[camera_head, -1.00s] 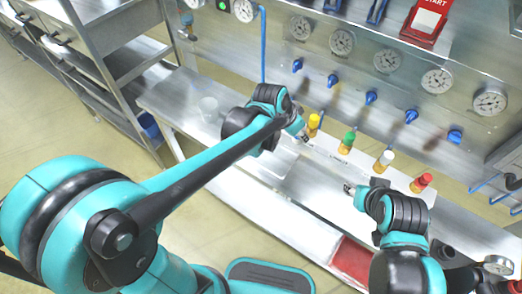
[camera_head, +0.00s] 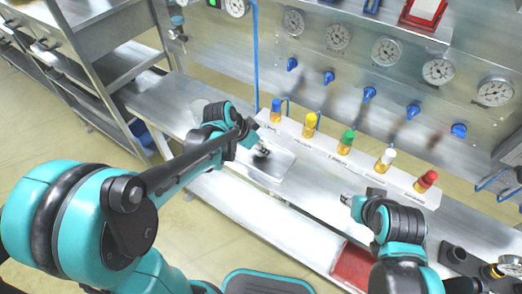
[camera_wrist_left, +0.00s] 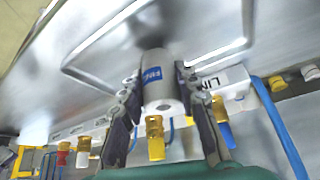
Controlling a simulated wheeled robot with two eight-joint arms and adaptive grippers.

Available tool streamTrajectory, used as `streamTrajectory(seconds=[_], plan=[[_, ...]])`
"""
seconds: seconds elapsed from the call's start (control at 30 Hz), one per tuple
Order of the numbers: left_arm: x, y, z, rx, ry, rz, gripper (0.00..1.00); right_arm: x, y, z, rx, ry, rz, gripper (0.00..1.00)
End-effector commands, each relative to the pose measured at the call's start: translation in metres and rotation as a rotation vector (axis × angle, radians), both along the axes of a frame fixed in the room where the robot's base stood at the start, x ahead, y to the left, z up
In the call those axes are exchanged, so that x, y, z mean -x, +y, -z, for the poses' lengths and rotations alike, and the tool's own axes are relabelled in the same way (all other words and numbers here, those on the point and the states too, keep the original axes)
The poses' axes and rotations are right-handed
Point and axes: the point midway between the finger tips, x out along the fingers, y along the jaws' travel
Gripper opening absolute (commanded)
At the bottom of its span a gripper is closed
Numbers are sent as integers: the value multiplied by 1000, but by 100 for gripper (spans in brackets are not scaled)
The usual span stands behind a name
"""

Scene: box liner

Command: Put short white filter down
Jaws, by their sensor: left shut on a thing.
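The short white filter (camera_wrist_left: 158,82), a small pale cylinder with a blue label, is between the fingers of my left gripper (camera_wrist_left: 156,95) in the left wrist view. The fingers are shut on its two sides. In the head view my left gripper (camera_head: 262,152) is over a square metal tray (camera_head: 284,169) on the bench; the filter is hardly visible there. The tray's raised rim (camera_wrist_left: 90,38) shows around the filter in the wrist view. I cannot tell whether the filter touches the tray. My right gripper (camera_head: 346,200) is near the bench's front; its finger opening is too small to tell.
A white labelled strip (camera_head: 325,146) with a row of coloured valves stands behind the tray. A clear container (camera_head: 198,108) is on the bench, left of the left wrist. A red tray (camera_head: 352,257) is at the lower right. Gauges and blue knobs line the back panel.

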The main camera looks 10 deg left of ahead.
Motion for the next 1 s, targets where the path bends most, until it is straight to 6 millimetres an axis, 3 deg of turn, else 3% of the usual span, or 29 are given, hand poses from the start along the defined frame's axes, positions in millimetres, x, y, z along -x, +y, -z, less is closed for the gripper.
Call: streamTrajectory(seconds=[0.07, 0.43, 0.47, 0.53, 0.83, 1.0], plan=[[0, 0, 12, 0, 0, 0, 7, 0, 0, 8, 0, 0, 0, 40], [0, 0, 15, 0, 0, 0, 7, 0, 0, 9, 0, 0, 0, 40], [0, 0, 14, 0, 0, 0, 36, 0, 0, 9, 0, 0, 0, 40], [0, 0, 14, 0, 0, 0, 51, 0, 0, 8, 0, 0, 0, 40], [0, 0, 13, 0, 0, 0, 51, 0, 0, 7, 0, 0, 0, 40], [5, 4, -3, 0, 0, -2, 51, 0, 0, -2, 0, 0, 0, 40]])
